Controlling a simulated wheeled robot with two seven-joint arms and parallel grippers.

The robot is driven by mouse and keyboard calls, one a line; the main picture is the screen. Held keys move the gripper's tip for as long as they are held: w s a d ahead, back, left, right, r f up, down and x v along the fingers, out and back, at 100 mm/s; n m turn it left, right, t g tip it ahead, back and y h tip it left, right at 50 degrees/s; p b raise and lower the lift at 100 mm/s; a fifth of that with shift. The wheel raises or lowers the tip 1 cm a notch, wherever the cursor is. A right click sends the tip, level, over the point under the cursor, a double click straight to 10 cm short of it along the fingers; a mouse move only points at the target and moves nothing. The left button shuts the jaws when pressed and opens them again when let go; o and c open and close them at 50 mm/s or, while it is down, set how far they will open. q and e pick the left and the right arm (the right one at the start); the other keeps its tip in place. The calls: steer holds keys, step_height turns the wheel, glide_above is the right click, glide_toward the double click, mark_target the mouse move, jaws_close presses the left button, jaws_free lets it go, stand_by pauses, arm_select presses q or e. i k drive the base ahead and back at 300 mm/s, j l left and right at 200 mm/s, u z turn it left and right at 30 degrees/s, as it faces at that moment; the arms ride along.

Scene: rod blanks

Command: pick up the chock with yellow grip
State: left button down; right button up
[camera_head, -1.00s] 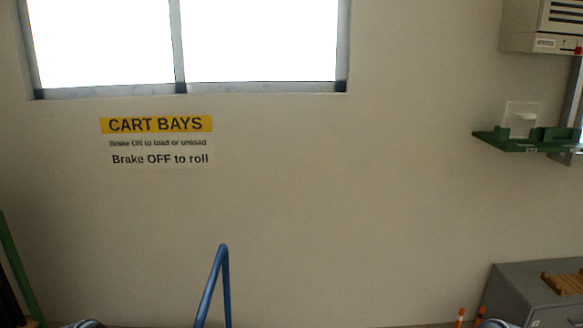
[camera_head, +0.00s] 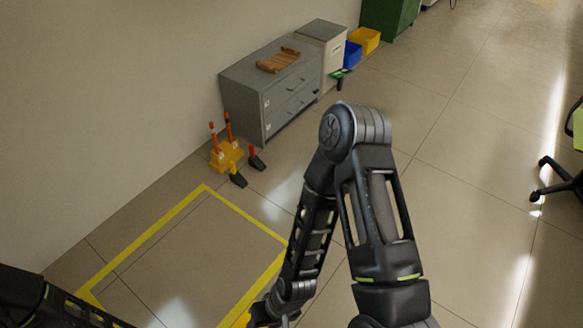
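A dark wedge-shaped chock (camera_head: 238,180) lies on the floor at the front of a yellow stand. A yellow part shows just above it, but I cannot clearly separate its grip from the stand behind. A second dark chock (camera_head: 258,163) with a red grip lies just to its right. My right arm folds at the elbow in mid-view and its forearm runs down to the bottom edge, well short of the chocks in the picture. Only part of my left arm shows at the lower left. The fingers of both grippers are out of frame.
The yellow stand (camera_head: 226,155) with two orange posts is by a grey drawer cabinet (camera_head: 272,85). Yellow tape (camera_head: 150,240) outlines an empty floor bay. Blue (camera_head: 353,55) and yellow (camera_head: 365,41) bins stand farther back. A chair (camera_head: 562,180) is at right. The middle floor is clear.

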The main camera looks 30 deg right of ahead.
mark_target(236, 177)
steer(key=z, duration=0.45)
steer(key=i+j+z, duration=0.1)
steer(key=i+z, duration=0.2)
steer(key=i, duration=0.35)
steer(key=i+j+z, duration=0.25)
steer(key=i, duration=0.35)
steer(key=i+j+z, duration=0.3)
steer(key=i, duration=0.3)
steer(key=i+j+z, duration=0.25)
steer(key=i+j, duration=0.25)
steer(key=i, duration=0.05)
